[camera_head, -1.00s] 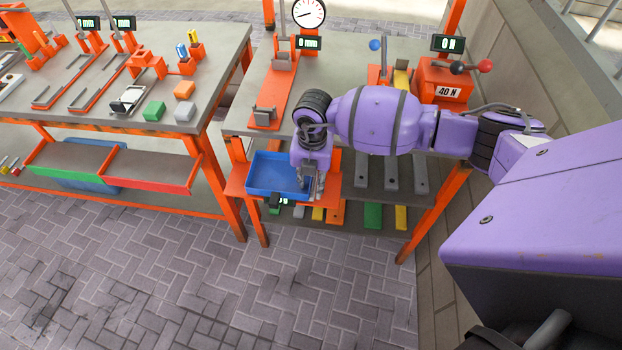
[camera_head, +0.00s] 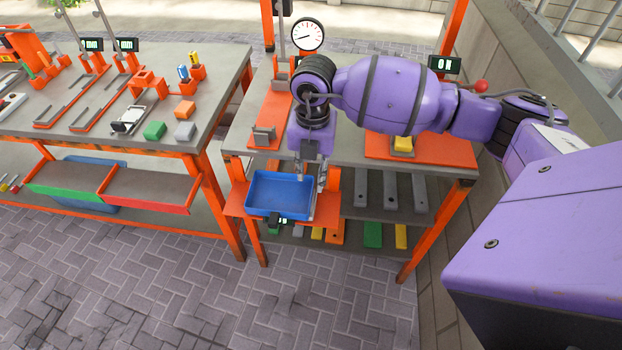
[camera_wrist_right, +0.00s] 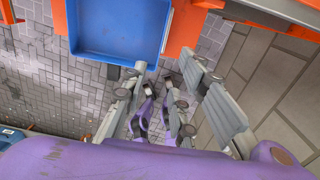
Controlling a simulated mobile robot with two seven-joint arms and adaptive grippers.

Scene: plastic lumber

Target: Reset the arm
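My right arm (camera_head: 390,95) reaches in from the right across the front table, with its forearm above the tabletop. My right gripper (camera_head: 311,172) points down by the back right corner of a blue tray (camera_head: 282,212). Its fingers are apart, with nothing visible between them. The right wrist view shows the same gripper (camera_wrist_right: 165,80) with its grey fingers spread, and the blue tray (camera_wrist_right: 118,50) ahead of it to the upper left. My left gripper is in neither view.
The tray sits on an orange stand (camera_head: 237,200) at the table's front. A test rig with a dial gauge (camera_head: 307,35) stands behind. Metal bars (camera_head: 390,190) lie on the shelf below. Another workbench (camera_head: 60,125) is at left. Paved floor (camera_head: 220,310) in front is clear.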

